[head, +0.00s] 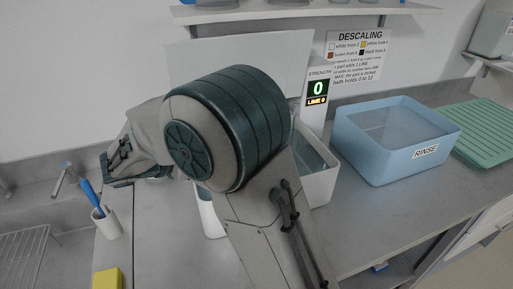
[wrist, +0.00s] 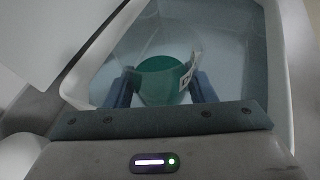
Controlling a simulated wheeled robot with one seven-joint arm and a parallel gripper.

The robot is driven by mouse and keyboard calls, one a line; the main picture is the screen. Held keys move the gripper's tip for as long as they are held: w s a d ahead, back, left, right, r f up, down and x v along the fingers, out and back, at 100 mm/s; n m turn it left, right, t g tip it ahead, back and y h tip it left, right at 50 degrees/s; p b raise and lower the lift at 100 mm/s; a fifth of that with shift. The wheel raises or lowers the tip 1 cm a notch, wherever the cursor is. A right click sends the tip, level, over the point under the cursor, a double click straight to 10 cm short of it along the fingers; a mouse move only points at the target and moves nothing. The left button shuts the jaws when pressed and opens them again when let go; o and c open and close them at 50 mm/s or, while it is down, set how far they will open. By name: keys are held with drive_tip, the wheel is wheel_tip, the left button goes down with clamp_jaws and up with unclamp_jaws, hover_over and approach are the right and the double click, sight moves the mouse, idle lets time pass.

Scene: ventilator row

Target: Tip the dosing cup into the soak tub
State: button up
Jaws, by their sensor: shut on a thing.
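The soak tub (head: 318,188) is a white open tub right of my arm's big joint in the head view, partly hidden by my arm. In the wrist view, its pale rim (wrist: 278,70) surrounds grey-blue liquid. My gripper (wrist: 163,88) is over the tub there, its two blue fingers shut on the dosing cup (wrist: 160,80). The cup shows as a green round shape between the fingers, with a small white marked tag at its right. How far it is tilted, and what it holds, I cannot tell. The head view hides the cup and fingers behind my arm.
The strength display (head: 317,90) reads 0 and "LIME 0" behind the tub. A blue RINSE tub (head: 390,145) and green drain mat (head: 485,130) stand to the right.

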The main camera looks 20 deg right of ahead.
drive_tip(key=shift+d+y, duration=0.1)
drive_tip(key=shift+y, duration=0.2)
drive_tip(key=shift+d+f+m+g+y+b, duration=0.15)
drive_tip(key=shift+d+f+m+y+b, duration=0.1)
drive_tip(key=shift+d+y, duration=0.4)
drive_tip(key=shift+d+f+m+g+y+b, duration=0.1)
drive_tip(key=shift+d+f+m+y+b, duration=0.2)
drive_tip(key=shift+y, duration=0.65)
drive_tip(key=shift+d+f+m+g+y+b, duration=0.15)
drive_tip(key=shift+d+y+b, duration=0.1)
drive_tip(key=shift+d+y, duration=0.45)
drive_tip(key=d+r+y+p, duration=0.1)
drive_tip(key=y+p, duration=0.1)
drive_tip(key=shift+d+r+y, duration=0.15)
drive_tip(key=shift+r+y, duration=0.05)
drive_tip(key=shift+y, duration=0.1)
drive_tip(key=shift+d+r+m+y+p, duration=0.2)
drive_tip(key=shift+r+y+p, duration=0.3)
drive_tip(key=shift+y+p, duration=0.6)
drive_tip(key=shift+d+r+m+y+p, duration=0.1)
drive_tip(key=shift+r+m+y+p, duration=0.35)
drive_tip(key=shift+p, duration=1)
drive_tip(key=shift+r+y, duration=0.1)
drive_tip(key=shift+y, duration=0.35)
drive_tip(key=d+r+y+b, duration=0.1)
drive_tip(key=y, duration=0.1)
drive_tip(key=d+y+b, duration=0.1)
drive_tip(key=y, duration=0.1)
drive_tip(key=shift+d+r+m, duration=0.35)
